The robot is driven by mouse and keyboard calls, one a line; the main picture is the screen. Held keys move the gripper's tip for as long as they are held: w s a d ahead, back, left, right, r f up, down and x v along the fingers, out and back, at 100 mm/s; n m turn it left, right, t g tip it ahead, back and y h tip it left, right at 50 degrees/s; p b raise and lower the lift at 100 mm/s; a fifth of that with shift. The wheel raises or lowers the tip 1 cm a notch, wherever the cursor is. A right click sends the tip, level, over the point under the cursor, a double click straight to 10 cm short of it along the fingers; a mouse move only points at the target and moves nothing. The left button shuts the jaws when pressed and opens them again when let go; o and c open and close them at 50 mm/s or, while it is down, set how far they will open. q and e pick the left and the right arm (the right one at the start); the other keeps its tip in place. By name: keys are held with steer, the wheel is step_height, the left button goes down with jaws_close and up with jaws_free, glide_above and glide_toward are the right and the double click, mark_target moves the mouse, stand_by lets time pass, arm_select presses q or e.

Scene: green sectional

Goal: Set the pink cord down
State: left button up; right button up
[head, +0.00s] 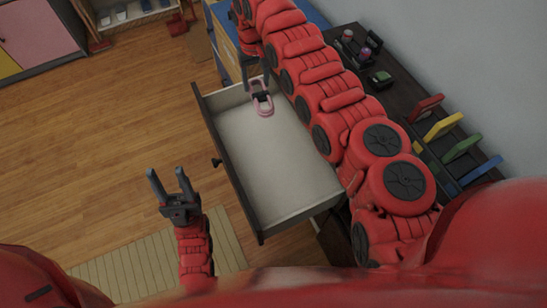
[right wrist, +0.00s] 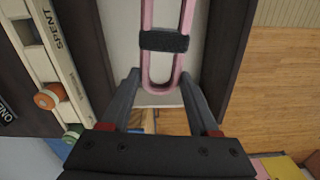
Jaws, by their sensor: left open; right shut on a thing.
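The pink cord (head: 263,108) is a narrow loop with a dark band around it. It shows over the far end of the open drawer (head: 280,165); I cannot tell whether it touches the drawer floor. My right gripper (head: 257,84) is shut on the near end of the cord. In the right wrist view the cord (right wrist: 147,18) runs away from between the fingertips (right wrist: 159,80), with the dark band just beyond them. My left gripper (head: 170,180) is open and empty, above the floor left of the drawer.
The drawer's pale floor is otherwise bare. A dark worktop (head: 350,70) along the wall holds small items and several coloured upright pieces. A striped mat (head: 130,268) lies on the wooden floor. The right wrist view shows labelled strips and an orange round piece (right wrist: 50,97) at left.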

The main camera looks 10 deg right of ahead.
steer(key=n+b, duration=0.1)
steer(key=b, duration=0.5)
glide_above(249, 151)
step_height(249, 151, down, 18)
step_height(249, 151, down, 7)
steer(key=shift+r, duration=0.1)
steer(key=shift+f+b, duration=0.85)
steer(key=shift+f, duration=0.5)
steer(key=o, duration=1.4)
steer(key=shift+f, duration=0.1)
